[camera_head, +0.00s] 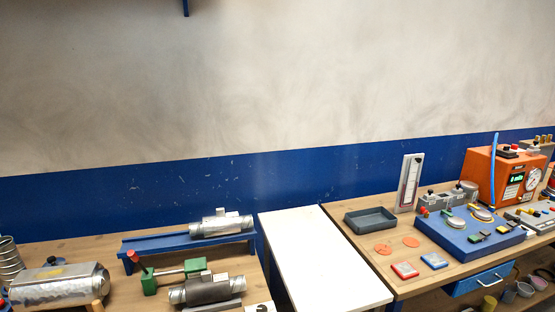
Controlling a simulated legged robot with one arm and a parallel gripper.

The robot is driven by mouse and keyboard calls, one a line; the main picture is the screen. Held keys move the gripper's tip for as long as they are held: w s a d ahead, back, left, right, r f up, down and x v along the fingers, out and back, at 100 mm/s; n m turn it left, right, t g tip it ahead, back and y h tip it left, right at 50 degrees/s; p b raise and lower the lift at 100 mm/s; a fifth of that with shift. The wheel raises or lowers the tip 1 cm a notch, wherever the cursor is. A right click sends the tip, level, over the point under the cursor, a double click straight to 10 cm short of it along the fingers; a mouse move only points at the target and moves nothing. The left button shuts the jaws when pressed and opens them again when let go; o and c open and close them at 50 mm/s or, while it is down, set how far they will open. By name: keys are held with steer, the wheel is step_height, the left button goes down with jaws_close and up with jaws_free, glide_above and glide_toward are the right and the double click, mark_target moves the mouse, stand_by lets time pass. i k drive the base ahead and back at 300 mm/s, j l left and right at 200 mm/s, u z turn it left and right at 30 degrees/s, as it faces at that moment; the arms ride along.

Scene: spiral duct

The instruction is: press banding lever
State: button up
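On the left bench, a green tool with a metal rod (171,275) lies in front of a blue stand. A lever with a red knob (132,256) rises at its left end; it looks like the banding lever, but I cannot be sure. The lever leans to the left. A grey duct piece (207,290) sits just right of the green tool, near the front. My gripper is not in this view, and nothing is seen touching the lever.
A blue stand (160,243) with a metal duct piece (221,224) is behind the tool. A large silver duct (60,287) lies to the left. A bare white panel (322,265) separates this bench from the right bench (372,265), which holds an orange gauge box (483,172).

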mark_target(132, 255)
steer(key=u, duration=1.35)
